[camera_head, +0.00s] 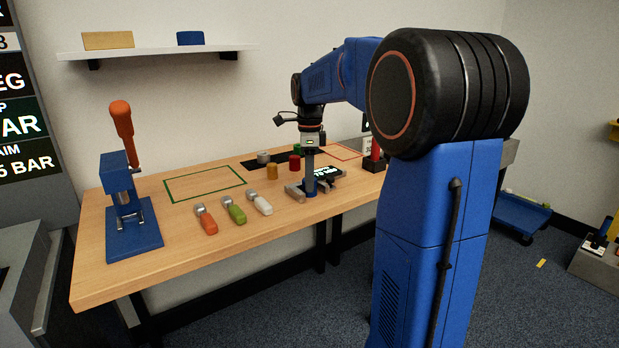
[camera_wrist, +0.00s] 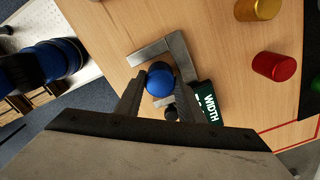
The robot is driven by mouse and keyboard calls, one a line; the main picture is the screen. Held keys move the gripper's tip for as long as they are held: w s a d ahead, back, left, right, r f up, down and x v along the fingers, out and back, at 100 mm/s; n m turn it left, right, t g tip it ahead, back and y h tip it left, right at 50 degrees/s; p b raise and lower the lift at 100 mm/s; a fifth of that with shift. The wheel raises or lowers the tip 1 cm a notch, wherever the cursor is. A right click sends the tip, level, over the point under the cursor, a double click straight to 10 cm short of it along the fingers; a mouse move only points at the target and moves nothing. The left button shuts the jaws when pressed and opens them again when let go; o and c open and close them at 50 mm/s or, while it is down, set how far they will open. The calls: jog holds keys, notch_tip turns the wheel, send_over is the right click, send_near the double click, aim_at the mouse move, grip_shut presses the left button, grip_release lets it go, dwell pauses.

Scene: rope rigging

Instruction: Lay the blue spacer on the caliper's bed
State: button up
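The blue spacer (camera_head: 311,190) is at the caliper, under my gripper (camera_head: 309,178). In the wrist view the round blue spacer (camera_wrist: 160,82) sits between my gripper's fingers (camera_wrist: 158,88), which touch it on both sides. The caliper (camera_head: 295,192) is grey metal with a dark display (camera_head: 328,172). In the wrist view its grey L-shaped jaw (camera_wrist: 150,52) lies just beyond the spacer, and its display (camera_wrist: 207,102) reads WIDTH. The spacer is over or on the caliper between its jaws; I cannot tell whether it rests on the bed.
Behind stand a gold cylinder (camera_head: 272,172), a red one (camera_head: 294,162) and a grey one (camera_head: 263,157). Orange, green and white-handled tools (camera_head: 236,211) lie left of the caliper. A blue press (camera_head: 128,205) stands at the left. The green-outlined area (camera_head: 205,183) is empty.

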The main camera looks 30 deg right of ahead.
jog(key=shift+o, duration=0.8)
notch_tip(320, 180, up, 12)
jog(key=shift+r, duration=0.2)
jog(key=s+a+f+n+t, duration=0.1)
jog(key=s+a+f+n, duration=0.4)
jog(key=s, duration=0.5)
jog(key=s+a+f+n+t, duration=0.2)
jog(key=s+a+f+n, duration=0.3)
jog(key=s+f+n, duration=0.4)
jog(key=s+a+f+n+t, duration=0.1)
jog(key=s+a+f+n, duration=0.4)
jog(key=s+f+n, duration=0.3)
jog(key=s+n, duration=0.2)
jog(key=s, duration=0.1)
jog(key=shift+s+a+t, duration=0.15)
jog(key=shift+a+t, duration=0.25)
